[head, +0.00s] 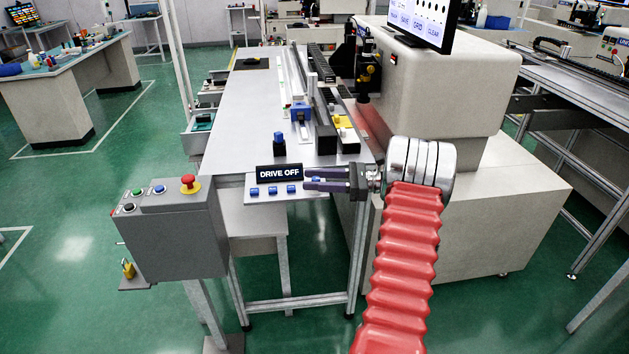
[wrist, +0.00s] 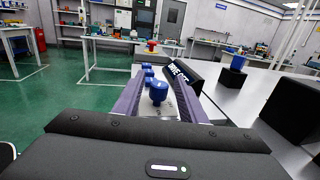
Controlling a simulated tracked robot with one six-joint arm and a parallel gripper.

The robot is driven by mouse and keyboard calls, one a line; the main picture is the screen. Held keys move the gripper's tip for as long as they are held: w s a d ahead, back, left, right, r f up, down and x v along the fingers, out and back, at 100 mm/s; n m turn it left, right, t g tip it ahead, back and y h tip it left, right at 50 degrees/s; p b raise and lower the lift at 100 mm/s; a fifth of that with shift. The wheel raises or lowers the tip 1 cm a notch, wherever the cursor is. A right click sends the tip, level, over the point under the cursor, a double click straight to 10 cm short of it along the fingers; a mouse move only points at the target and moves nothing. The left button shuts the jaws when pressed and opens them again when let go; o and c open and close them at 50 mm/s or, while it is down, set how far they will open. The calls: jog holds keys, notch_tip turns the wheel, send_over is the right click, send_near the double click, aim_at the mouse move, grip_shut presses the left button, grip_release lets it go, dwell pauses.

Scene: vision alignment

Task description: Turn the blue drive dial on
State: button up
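A black sign reading "DRIVE OFF" (head: 279,173) stands at the near end of the grey bench. A row of small blue dials (head: 272,190) sits on a pale panel below it. My gripper (head: 306,179) reaches in from the right, beside the sign, with its two fingers apart. In the wrist view, the nearest blue dial (wrist: 158,91) shows between the open fingers, with other blue dials beyond it. I cannot tell whether the fingers touch it. The sign (wrist: 180,78) is just right of the fingers there. Another blue knob (head: 279,137) stands on a black base behind the sign.
A grey control box (head: 170,235) with a red mushroom button (head: 188,183) stands left of the panel. A linear rail (head: 322,115) runs along the bench. A large cream machine (head: 440,85) with a screen stands right.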

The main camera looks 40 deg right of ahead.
jog(key=c, duration=0.9)
jog(key=shift+a, duration=0.1)
grip_shut()
